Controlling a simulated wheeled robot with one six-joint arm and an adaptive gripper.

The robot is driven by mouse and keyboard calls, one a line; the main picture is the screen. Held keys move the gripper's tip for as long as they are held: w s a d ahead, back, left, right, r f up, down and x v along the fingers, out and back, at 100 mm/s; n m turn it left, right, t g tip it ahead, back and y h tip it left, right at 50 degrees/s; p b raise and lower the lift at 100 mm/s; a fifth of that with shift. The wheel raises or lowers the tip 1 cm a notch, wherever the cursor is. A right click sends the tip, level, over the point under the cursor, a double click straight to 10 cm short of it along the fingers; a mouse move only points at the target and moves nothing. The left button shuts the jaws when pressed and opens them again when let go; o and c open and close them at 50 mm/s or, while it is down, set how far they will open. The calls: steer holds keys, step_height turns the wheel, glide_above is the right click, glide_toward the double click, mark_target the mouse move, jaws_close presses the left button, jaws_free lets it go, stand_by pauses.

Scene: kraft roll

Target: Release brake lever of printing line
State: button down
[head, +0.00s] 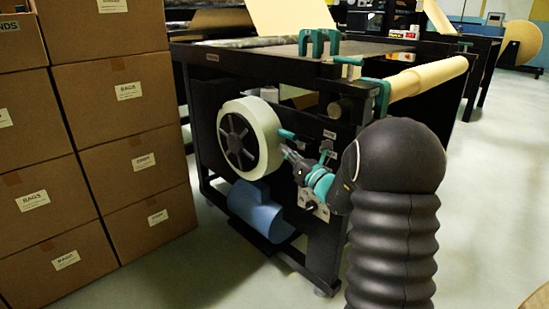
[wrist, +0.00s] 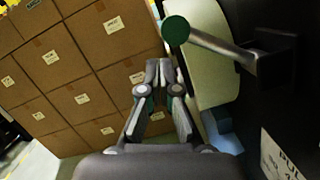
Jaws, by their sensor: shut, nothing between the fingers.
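A lever with a round teal knob (wrist: 176,31) and a grey metal shaft (wrist: 222,48) sticks out from a dark panel in the wrist view. In the head view a teal lever end (head: 287,134) shows on the machine's side, right of the white roll (head: 263,138). My gripper (head: 286,152) is just below that lever end in the head view. In the wrist view my gripper (wrist: 158,68) has its fingertips together and empty, with the knob above and slightly right of them. No contact with the lever is visible.
Stacked cardboard boxes (head: 118,89) stand left of the printing machine's dark frame (head: 230,62). A blue roll (head: 258,208) sits low under the white roll. A kraft roll (head: 428,78) lies at the upper right. Clear floor (head: 480,180) lies to the right.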

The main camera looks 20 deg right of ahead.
mark_target(294, 139)
steer(key=shift+w+d+r, duration=0.1)
steer(key=shift+d+r, duration=0.05)
steer(key=shift+r, duration=0.45)
steer(key=shift+w+d+r, duration=0.1)
steer(key=shift+r, duration=0.45)
